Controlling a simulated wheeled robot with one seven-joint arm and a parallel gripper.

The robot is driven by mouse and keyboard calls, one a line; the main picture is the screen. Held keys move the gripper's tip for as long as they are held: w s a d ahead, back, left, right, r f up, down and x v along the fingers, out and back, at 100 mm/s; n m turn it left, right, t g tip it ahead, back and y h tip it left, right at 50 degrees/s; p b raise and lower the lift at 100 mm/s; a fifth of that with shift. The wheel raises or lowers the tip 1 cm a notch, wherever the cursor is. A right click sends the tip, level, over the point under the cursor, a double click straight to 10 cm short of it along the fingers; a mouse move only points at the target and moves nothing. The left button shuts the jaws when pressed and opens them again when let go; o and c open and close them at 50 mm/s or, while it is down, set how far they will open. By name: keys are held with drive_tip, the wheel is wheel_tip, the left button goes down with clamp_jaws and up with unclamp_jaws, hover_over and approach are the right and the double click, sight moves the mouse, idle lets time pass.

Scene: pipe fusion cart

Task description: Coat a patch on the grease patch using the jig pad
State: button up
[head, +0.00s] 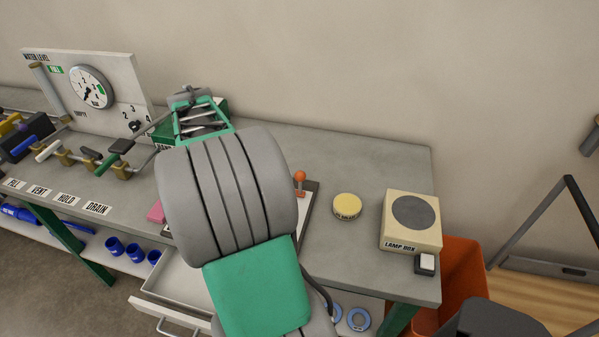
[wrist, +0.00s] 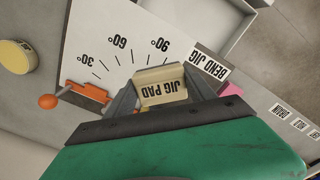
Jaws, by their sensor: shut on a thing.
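The jig pad (wrist: 162,88), a cream block labelled JIG PAD, sits between the two fingers of my gripper (wrist: 163,92) in the wrist view. The gripper is shut on it, over the white bend jig board. In the head view my arm hides the gripper and the pad. A round yellow-topped tin (head: 347,206) stands on the bench right of my arm; its label is too small to read. It also shows at the left edge of the wrist view (wrist: 17,57). I cannot make out a patch labelled grease in either view.
The bend jig board (wrist: 92,42) has angle marks and an orange lever (wrist: 75,97). A lamp box (head: 411,221) stands at the bench's right, with a small switch (head: 426,263) beside it. An open drawer (head: 172,290) juts out in front. The bench's back right is clear.

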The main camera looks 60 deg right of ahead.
drive_tip(key=s+d+m, duration=0.3)
drive_tip(key=s+d, duration=0.5)
drive_tip(key=d, duration=0.2)
drive_tip(key=m+p, duration=0.2)
drive_tip(key=m, duration=0.3)
hover_over(347, 204)
drive_tip(key=f, duration=0.2)
drive_tip(key=shift+f+b, duration=2.15)
drive_tip(key=shift+f, duration=0.5)
drive_tip(key=shift+f+b, duration=0.3)
drive_tip(key=shift+f, duration=0.3)
wheel_tip(347, 204, up, 7)
drive_tip(key=p, duration=0.4)
drive_tip(key=shift+p, duration=0.35)
